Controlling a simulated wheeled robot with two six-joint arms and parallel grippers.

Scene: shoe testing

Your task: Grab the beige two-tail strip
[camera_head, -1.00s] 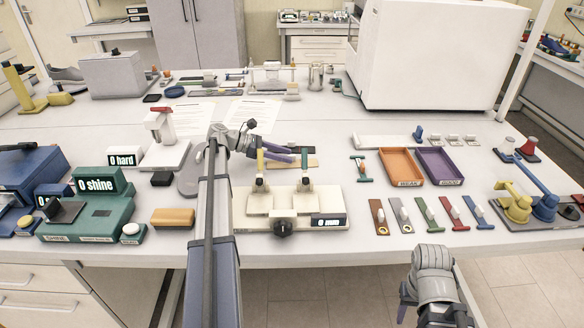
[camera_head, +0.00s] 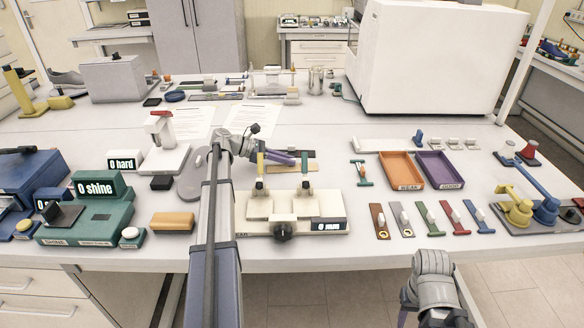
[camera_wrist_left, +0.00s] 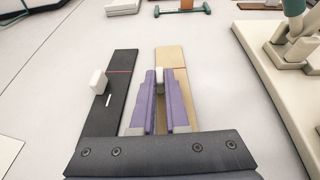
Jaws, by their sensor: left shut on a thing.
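The fingers cover part of the strip.
A black strip (camera_wrist_left: 121,68) with a white block lies left of the beige one. The cream two-clamp fixture (camera_head: 333,205) stands close on the right. An orange tray (camera_head: 401,170), a purple tray (camera_head: 440,169) and several coloured strips lie farther right.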

